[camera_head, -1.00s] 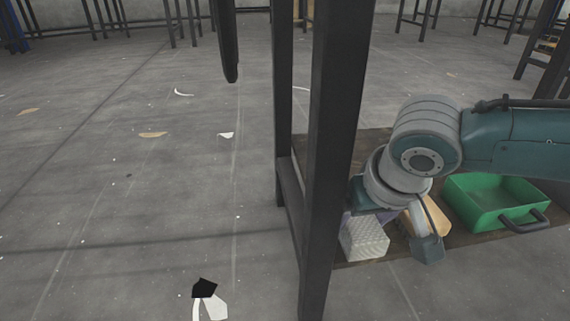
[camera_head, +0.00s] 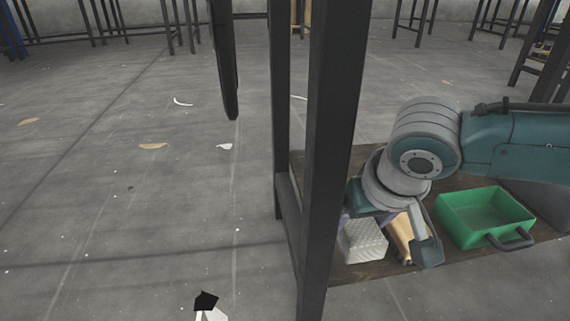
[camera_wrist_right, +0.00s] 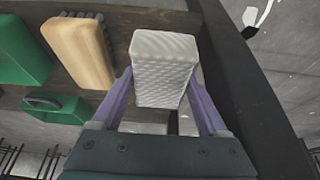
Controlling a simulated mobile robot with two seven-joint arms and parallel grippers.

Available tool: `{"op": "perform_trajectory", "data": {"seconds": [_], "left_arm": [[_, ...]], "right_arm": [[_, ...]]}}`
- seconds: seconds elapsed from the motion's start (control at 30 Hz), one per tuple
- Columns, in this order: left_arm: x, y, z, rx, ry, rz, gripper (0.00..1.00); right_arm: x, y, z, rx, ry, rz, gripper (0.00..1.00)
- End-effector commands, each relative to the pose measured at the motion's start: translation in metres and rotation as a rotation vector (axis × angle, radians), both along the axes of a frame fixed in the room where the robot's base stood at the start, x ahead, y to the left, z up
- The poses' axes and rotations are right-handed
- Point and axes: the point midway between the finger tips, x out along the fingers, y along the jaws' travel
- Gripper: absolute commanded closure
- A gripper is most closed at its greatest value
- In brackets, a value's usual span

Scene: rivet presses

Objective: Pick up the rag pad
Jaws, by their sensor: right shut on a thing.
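The rag pad is a pale, quilted block (camera_head: 363,243) at the lower right in the head view, low beside the dark post. It also shows large in the right wrist view (camera_wrist_right: 164,62). My right gripper (camera_wrist_right: 160,88) is shut on it, with one purple finger on each side. In the head view, the gripper's wrist hides the pad's upper part. I cannot tell clearly how far the pad is above the shelf. My left gripper is not in view.
A dark upright post (camera_head: 332,150) stands just left of the pad. A tan brush-like block (camera_wrist_right: 78,52) lies on the brown wooden shelf (camera_head: 365,272) beside the pad. A green bin (camera_head: 485,218) with a grey handle stands farther right. Open floor lies left of the post.

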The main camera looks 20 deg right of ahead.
Motion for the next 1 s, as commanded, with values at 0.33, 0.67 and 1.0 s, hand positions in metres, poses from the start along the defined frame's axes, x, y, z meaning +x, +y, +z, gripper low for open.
{"op": "perform_trajectory", "data": {"seconds": [0.33,0.67,1.0], "left_arm": [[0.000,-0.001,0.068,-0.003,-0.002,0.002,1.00],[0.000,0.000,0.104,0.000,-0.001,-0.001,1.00],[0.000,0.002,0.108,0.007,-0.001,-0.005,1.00]], "right_arm": [[-0.085,0.020,0.005,0.003,0.014,0.003,0.79],[-0.157,0.038,0.000,0.002,0.009,0.000,0.79],[-0.174,0.042,-0.003,0.001,0.005,0.001,0.79]]}}
